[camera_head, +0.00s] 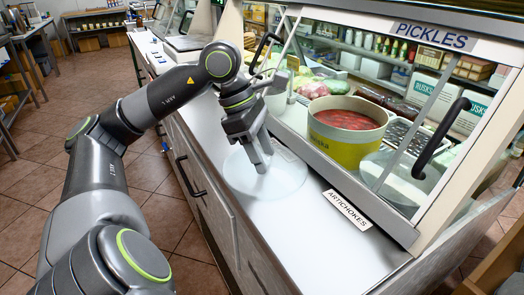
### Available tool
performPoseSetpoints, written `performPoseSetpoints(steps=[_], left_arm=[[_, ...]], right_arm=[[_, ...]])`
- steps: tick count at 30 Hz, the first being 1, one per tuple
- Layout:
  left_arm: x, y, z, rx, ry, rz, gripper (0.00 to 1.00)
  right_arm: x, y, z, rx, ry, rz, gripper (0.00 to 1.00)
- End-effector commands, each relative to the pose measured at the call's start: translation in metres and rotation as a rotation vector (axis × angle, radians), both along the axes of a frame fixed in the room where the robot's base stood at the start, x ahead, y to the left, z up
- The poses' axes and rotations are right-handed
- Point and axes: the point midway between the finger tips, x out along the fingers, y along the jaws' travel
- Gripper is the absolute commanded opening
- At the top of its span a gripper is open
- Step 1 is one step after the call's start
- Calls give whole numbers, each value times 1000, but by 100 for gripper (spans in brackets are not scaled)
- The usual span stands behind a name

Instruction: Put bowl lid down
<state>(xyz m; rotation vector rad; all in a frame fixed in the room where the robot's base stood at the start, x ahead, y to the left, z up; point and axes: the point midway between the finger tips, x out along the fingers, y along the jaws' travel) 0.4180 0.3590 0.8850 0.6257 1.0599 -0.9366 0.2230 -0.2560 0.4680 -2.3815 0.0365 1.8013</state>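The bowl lid (290,178) is a clear, round, see-through disc. It lies flat on or just above the pale counter (325,240), in front of the glass display case; I cannot tell whether it touches. My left gripper (261,166) points down at the middle of the lid, with its fingertips at the lid's centre. The fingers overlap in this view and hide any knob, so I cannot tell whether they grip it. A yellow bowl (345,150) with red contents stands uncovered inside the case, right of the gripper. My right gripper is not in view.
An ARTICHOKES label (347,210) lies on the counter right of the lid. The glass case with its PICKLES sign (432,36) and black handles rises behind. A scale (186,40) stands farther along the counter. The near counter is clear.

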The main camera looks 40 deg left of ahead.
Motion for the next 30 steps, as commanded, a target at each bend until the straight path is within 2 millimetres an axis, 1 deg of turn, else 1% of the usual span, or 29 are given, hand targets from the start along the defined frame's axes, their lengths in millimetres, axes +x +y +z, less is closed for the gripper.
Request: performPoseSetpoints(steps=[5, 8, 10, 14, 21, 24, 27, 30], left_arm=[[0, 0, 1, 0, 0, 0, 46], [0, 0, 5, 0, 0, 0, 46], [-1, 3, 11, 4, -1, 3, 46], [-5, 11, 32, 5, -1, 5, 46], [-15, 28, 81, 3, -3, 5, 46], [-18, 33, 97, 1, -2, 2, 46], [-20, 37, 107, 1, -1, 2, 46], [-21, 39, 113, 0, 0, 0, 46]], right_arm=[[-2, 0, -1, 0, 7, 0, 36], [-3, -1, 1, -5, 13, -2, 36], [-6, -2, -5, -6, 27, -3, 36], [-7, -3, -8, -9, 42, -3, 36], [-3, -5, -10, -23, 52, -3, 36], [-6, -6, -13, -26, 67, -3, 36], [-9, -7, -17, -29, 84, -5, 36], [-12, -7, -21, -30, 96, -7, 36]])
